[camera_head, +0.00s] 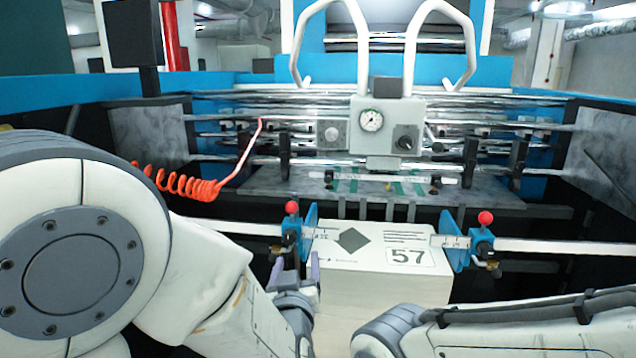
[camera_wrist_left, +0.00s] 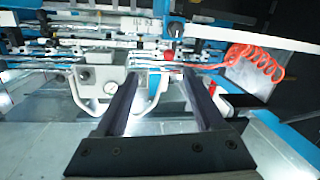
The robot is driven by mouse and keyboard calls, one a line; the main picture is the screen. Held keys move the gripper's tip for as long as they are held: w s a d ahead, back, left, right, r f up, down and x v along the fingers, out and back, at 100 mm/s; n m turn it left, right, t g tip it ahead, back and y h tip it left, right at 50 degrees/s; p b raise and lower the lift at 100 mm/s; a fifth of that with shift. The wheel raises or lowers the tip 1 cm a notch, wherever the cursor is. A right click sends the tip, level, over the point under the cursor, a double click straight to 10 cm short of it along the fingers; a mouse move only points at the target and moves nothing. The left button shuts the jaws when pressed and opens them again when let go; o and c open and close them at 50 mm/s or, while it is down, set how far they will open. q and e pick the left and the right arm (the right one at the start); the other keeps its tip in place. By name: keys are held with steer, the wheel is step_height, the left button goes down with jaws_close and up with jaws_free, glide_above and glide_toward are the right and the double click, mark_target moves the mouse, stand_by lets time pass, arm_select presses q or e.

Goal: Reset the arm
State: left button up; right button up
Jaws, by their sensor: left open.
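My left gripper (camera_head: 296,270) is open, with its two dark fingers pointing up and away from me. In the camera_head view it sits just below the left blue side guide (camera_head: 309,228) with its red knob (camera_head: 291,207), beside the left edge of the paper stack (camera_head: 372,262). I cannot tell whether it touches the guide. In the left wrist view the open fingers (camera_wrist_left: 161,80) show nothing between them but the machine beyond. My right arm crosses the bottom right of the camera_head view; its gripper is out of view.
A matching right guide (camera_head: 460,245) with a red knob (camera_head: 485,218) stands at the stack's right side. A control box with a gauge (camera_head: 371,120) hangs above, between white curved handles. A coiled orange hose (camera_head: 185,183) is at the left. Metal rollers (camera_head: 240,118) lie behind.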

arm_select(q)
steer(key=s+a+f+m+g+h, duration=0.15)
steer(key=s+a+f+g, duration=0.25)
steer(key=a+f+g, duration=0.5)
steer(key=s+a+f+g+y, duration=0.2)
steer(key=s+a+f+g, duration=0.4)
steer(key=s, duration=0.6)
steer(key=s+d+r+m+g, duration=0.1)
steer(key=s+d+r+m, duration=0.1)
steer(key=s+d+m, duration=0.2)
steer(key=s+d+r+m+g+h, duration=0.1)
steer(key=s+d+r+m, duration=0.2)
steer(key=s+d, duration=0.6)
steer(key=shift+d+m, duration=0.25)
steer(key=shift+m, duration=0.2)
arm_select(e)
steer(key=shift+a, duration=0.35)
arm_select(q)
steer(key=shift+h, duration=0.25)
